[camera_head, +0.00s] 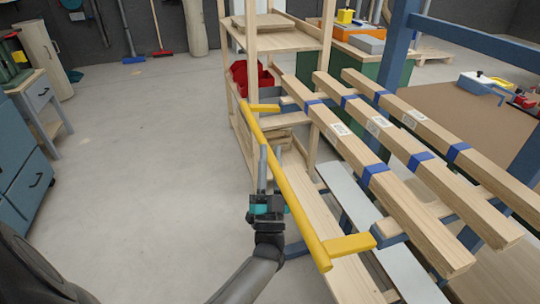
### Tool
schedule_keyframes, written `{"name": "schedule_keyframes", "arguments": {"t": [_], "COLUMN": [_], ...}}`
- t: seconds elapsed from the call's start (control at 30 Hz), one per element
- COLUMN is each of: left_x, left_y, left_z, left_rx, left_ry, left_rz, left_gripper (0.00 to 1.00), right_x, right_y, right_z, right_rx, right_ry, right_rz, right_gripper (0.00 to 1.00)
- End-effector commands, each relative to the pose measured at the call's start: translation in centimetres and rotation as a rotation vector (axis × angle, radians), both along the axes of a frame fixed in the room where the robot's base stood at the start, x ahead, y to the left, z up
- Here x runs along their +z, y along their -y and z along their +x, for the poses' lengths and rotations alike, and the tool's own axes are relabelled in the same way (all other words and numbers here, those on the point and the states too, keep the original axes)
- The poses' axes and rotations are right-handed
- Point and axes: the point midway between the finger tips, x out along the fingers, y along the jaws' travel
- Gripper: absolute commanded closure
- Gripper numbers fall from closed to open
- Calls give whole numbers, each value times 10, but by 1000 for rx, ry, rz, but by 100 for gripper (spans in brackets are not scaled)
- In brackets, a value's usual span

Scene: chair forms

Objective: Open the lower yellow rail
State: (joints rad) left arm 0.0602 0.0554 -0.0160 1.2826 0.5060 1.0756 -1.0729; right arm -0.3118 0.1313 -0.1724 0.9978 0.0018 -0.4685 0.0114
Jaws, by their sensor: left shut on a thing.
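The yellow rail (297,205) is a long bar that runs from the upper left to the lower right at the near side of a wooden rack. Yellow end arms join it to the rack at its far end (264,107) and near end (349,244). My left gripper (268,160) reaches up from below, with its grey fingers at the upper middle part of the rail. It is shut on the rail; the exact contact is partly hidden. My right gripper is not in view. No second yellow rail shows clearly.
Several wooden beams (395,200) with blue bands lie on the rack right of the rail. A blue frame (393,40) stands behind them. A red bin (239,76) sits on a wooden shelf. Blue drawers (25,170) stand at the left. The grey floor (140,190) between is clear.

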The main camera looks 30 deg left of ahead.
Motion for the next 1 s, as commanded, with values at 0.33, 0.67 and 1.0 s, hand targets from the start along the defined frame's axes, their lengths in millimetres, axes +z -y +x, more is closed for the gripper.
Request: {"name": "schedule_keyframes", "arguments": {"t": [0.33, 0.67, 1.0], "left_x": [2, 1, -15], "left_y": [0, 0, 8], "left_z": [0, 0, -14], "left_rx": [-1, 0, 0], "left_ry": [6, 4, -1], "left_rz": [3, 1, -2], "left_gripper": [66, 43, 43], "right_x": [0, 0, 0], "right_y": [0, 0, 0], "right_z": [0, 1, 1], "right_rx": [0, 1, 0], "right_ry": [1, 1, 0], "right_rz": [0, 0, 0], "right_gripper": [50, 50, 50]}}
